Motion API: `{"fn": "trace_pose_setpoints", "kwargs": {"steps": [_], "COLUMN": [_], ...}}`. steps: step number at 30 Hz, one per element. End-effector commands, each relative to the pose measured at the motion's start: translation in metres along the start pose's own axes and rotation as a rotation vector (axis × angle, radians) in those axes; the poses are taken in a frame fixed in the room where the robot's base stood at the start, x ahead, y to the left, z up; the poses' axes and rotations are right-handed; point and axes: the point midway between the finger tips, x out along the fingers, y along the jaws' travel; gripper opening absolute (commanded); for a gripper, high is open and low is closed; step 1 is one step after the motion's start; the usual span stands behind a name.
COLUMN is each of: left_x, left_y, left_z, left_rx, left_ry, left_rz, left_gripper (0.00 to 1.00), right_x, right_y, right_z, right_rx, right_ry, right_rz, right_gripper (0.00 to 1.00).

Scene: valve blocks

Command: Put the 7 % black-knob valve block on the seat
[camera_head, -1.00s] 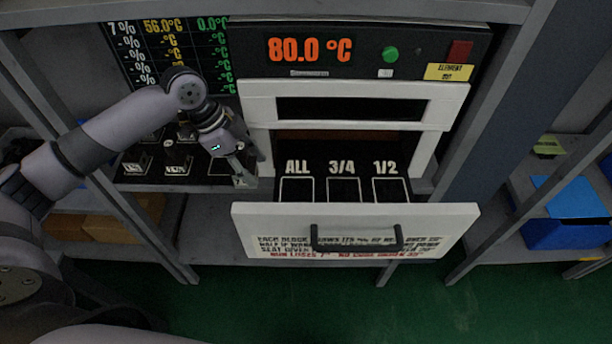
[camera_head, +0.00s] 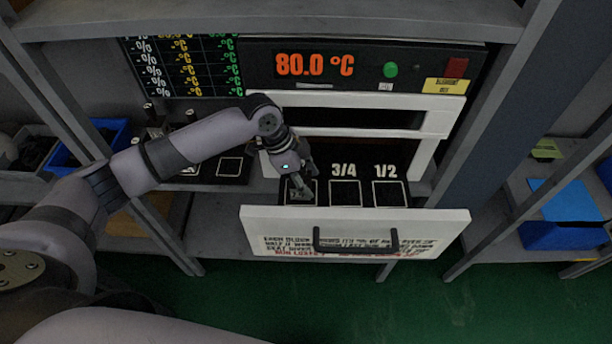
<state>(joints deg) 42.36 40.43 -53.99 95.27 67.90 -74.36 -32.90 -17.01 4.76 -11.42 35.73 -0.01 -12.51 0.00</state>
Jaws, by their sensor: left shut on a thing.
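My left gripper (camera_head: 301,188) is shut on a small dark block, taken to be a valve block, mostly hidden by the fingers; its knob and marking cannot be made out. The gripper is over the leftmost outlined slot of the open drawer (camera_head: 258,222) and covers that slot's label. Whether the block touches the slot floor, I cannot tell. The 3/4 slot (camera_head: 345,194) and 1/2 slot (camera_head: 388,194) look empty. Other valve blocks (camera_head: 155,128) stand on the shelf at left, partly hidden by my left arm. My right gripper is not in view.
A black panel with a white square outline (camera_head: 230,167) lies left of the drawer. The oven display (camera_head: 315,65) reads 80.0 °C above the drawer. The drawer's dark handle (camera_head: 355,245) juts forward. A blue bin (camera_head: 92,145) is at far left. Shelf posts flank both sides.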

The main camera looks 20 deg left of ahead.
Motion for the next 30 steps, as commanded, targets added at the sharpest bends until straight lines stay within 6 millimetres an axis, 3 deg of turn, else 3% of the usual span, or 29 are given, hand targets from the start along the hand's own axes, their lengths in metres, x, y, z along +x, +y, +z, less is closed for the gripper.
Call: {"fn": "trace_pose_setpoints", "kwargs": {"steps": [6, 7, 15, 25, 30], "left_x": [0.002, 0.003, 0.002, 0.001, -0.011], "left_y": [0.0, 0.0, 0.0, 0.0, -0.001], "left_z": [0.001, 0.001, 0.001, 0.001, 0.002], "left_rx": [0.0, 0.0, 0.0, 0.0, 0.001], "left_ry": [0.001, 0.0, 0.0, 0.0, 0.0], "left_rz": [-0.001, 0.0, 0.0, 0.0, -0.004], "left_gripper": [0.03, 0.44, 0.62, 0.64, 0.64], "right_x": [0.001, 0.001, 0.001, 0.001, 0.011], "right_y": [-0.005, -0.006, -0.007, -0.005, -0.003], "right_z": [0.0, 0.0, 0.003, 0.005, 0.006], "right_rx": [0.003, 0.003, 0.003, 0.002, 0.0], "right_ry": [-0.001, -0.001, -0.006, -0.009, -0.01], "right_rz": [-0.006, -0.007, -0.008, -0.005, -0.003], "right_gripper": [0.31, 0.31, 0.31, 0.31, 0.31]}}
